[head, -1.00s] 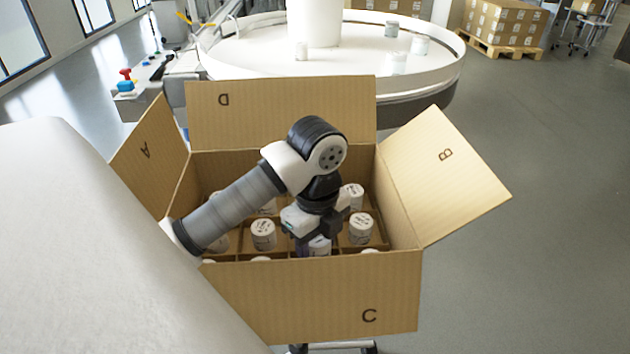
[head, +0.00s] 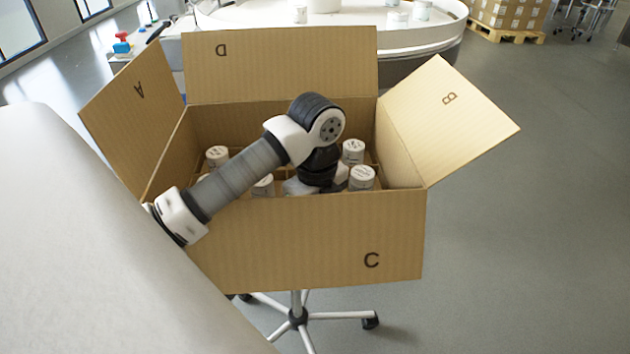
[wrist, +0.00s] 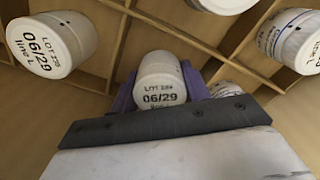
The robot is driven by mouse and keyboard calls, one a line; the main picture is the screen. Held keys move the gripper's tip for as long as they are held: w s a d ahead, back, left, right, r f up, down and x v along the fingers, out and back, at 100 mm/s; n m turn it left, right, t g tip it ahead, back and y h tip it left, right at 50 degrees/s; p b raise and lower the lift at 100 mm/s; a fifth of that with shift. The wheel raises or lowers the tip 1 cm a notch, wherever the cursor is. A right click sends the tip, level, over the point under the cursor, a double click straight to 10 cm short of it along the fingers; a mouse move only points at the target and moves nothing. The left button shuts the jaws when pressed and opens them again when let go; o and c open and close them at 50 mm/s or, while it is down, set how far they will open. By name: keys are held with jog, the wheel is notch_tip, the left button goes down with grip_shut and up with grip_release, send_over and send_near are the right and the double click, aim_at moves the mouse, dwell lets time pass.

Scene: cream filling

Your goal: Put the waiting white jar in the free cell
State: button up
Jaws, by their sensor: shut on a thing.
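My gripper (wrist: 160,98) is shut on a white jar (wrist: 160,76) marked 06/29, with its purple fingers on either side of it. The wrist view shows the jar's lid and upper side, and its base is hidden. In the head view my gripper is down inside the open cardboard box (head: 310,240), and the front wall C hides its fingers and the held jar. Thin cardboard dividers (wrist: 180,37) part the box into cells. I cannot tell how deep the jar sits or whether it touches the floor of a cell.
Other white jars stand in the box, at the left (wrist: 52,45), at the right (wrist: 292,40) and close beside my gripper (wrist: 226,89). The box flaps A, B and D are folded outward. A round white table (head: 400,38) with several jars stands behind.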

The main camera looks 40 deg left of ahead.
jog(key=o, duration=1.1)
notch_tip(320, 180, up, 14)
jog(key=shift+f+p, duration=0.15)
jog(key=shift+p, duration=0.25)
